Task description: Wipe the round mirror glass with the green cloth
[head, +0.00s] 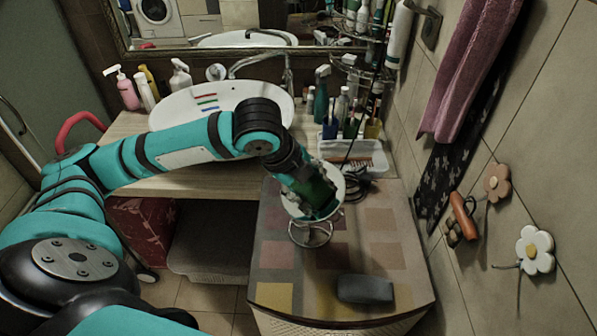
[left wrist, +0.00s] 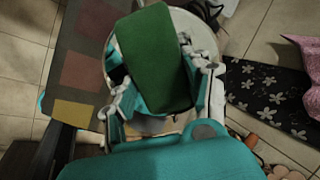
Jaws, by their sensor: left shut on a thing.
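The round mirror (head: 302,207) stands on a wire-ring base on the patterned cabinet top, its glass tilted upward. My left gripper (head: 308,190) is over the glass, shut on the green cloth (head: 316,196). In the left wrist view the green cloth (left wrist: 153,60) lies between the fingers of my left gripper (left wrist: 153,85) and covers much of the round mirror (left wrist: 205,38) behind it. The cloth is at or very near the glass; I cannot tell whether it touches. My right gripper is in neither view.
A dark grey block (head: 365,290) lies near the cabinet's front edge. A white tray (head: 372,160) with brushes and bottles stands behind the mirror. The washbasin (head: 185,108) is at the back left. Towels (head: 470,70) and flower hooks hang on the right wall.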

